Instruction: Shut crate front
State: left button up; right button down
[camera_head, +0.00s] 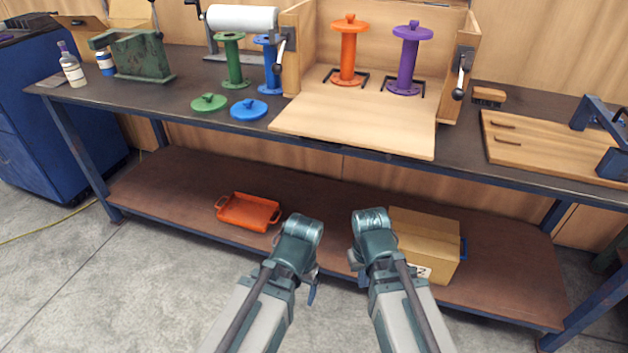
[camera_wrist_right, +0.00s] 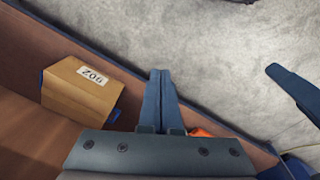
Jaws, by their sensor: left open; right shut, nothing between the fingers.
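The wooden crate (camera_head: 306,60) stands on the workbench with its open side toward me. Its front panel (camera_head: 362,118) is folded down flat, reaching over the bench's front edge. A latch with a dark knob sits on each side wall, left latch (camera_head: 281,50) and right latch (camera_head: 461,80). An orange flanged pipe (camera_head: 348,52) and a purple one (camera_head: 408,60) stand upright inside. My left gripper (camera_head: 313,290) is open, low in front of the bench, its fingers mostly hidden by its wrist. My right gripper (camera_wrist_right: 160,88) is shut and empty, well below and apart from the panel.
Green (camera_head: 232,62) and blue (camera_head: 271,68) flanged pipes stand left of the crate, with green (camera_head: 209,102) and blue (camera_head: 249,109) discs before them. A brush (camera_head: 489,95) and wooden board (camera_head: 545,143) lie right. The lower shelf holds an orange tray (camera_head: 248,211) and cardboard box (camera_head: 425,240).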

jog(key=w+d+f+n+t+b, duration=0.1)
jog(key=w+d+f+t+b, duration=0.25)
jog(key=w+f+b, duration=0.55)
jog(key=w+d+f+n+t+b, duration=0.15)
jog(key=w+d+f+b, duration=0.3)
jog(key=f+b, duration=0.8)
jog(key=w+d+r+n+t+h+b, duration=0.1)
jog(key=w+r+n+t+b, duration=0.35)
jog(key=w+r+t, duration=0.75)
jog(key=a+r+n+t+y+p, duration=0.1)
jog(key=a+r+n+t+y, duration=0.3)
jog(key=r+n, duration=0.45)
jog(key=a+r+n+t+y, duration=0.1)
jog(key=a+r+n+y, duration=0.2)
jog(key=r+n+y, duration=0.5)
jog(key=s+a+r+n+g+y, duration=0.2)
jog(key=s+a+n+g+y, duration=0.15)
jog(key=n+y, duration=0.4)
jog(key=s+a+r+n+g+y, duration=0.1)
jog(key=s+a+n+g+y, duration=0.3)
jog(key=n, duration=0.7)
jog(key=w+a+r+p, duration=0.2)
jog(key=r+p, duration=0.3)
jog(key=w+a+r+g+y+p, duration=0.1)
jog(key=w+a+r+p, duration=0.1)
jog(key=r+p, duration=0.3)
jog(key=shift+w+a+r+p, duration=0.15)
jog(key=shift+w+r+p, duration=0.25)
jog(key=shift+w+p, duration=0.15)
